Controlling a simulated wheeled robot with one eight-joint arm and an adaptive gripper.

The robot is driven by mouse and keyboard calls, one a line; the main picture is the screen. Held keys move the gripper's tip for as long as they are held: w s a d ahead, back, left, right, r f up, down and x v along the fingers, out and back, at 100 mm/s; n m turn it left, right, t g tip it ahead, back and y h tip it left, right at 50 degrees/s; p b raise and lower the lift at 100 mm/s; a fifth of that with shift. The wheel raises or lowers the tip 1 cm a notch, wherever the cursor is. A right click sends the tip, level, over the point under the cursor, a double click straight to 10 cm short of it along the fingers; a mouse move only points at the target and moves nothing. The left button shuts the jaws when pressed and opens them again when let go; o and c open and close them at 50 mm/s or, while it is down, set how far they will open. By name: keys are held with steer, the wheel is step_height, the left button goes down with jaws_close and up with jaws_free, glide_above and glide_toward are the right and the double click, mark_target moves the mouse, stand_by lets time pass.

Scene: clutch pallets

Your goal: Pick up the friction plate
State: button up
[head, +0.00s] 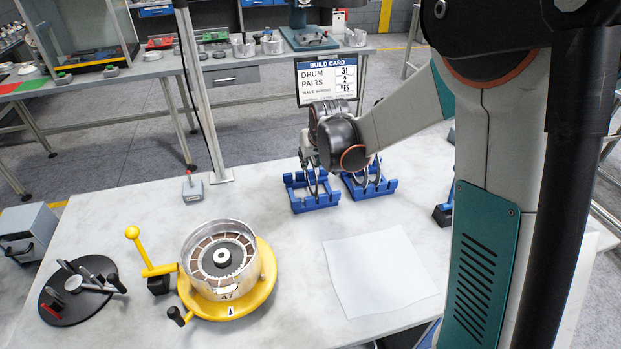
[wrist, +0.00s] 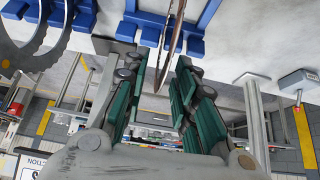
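My gripper (head: 312,160) is over the left blue rack (head: 313,205) at the back of the table. In the wrist view its two green-padded fingers (wrist: 157,66) are apart. A thin brownish plate (wrist: 173,42), seen nearly edge-on, stands in a blue rack and reaches into the gap between them. It looks like a friction plate, and clear space shows on both sides of it. A grey toothed ring plate (wrist: 40,48) stands in the other blue rack, at the left of the wrist view. In the head view my gripper partly hides the plates.
A silver drum (head: 220,258) on a yellow turntable holds plates, with a yellow-knobbed lever beside it. A white sheet (head: 380,272) lies at right. A black disc fixture (head: 80,290) is at front left. A post (head: 205,100) and a build card (head: 328,80) stand behind.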

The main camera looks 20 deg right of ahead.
mark_target(307, 171)
steer(key=b+x, duration=0.1)
steer(key=x, duration=0.1)
steer(key=b+x, duration=0.1)
steer(key=x, duration=0.2)
steer(key=shift+f, duration=0.4)
steer(key=shift+r, duration=0.1)
jaws_close()
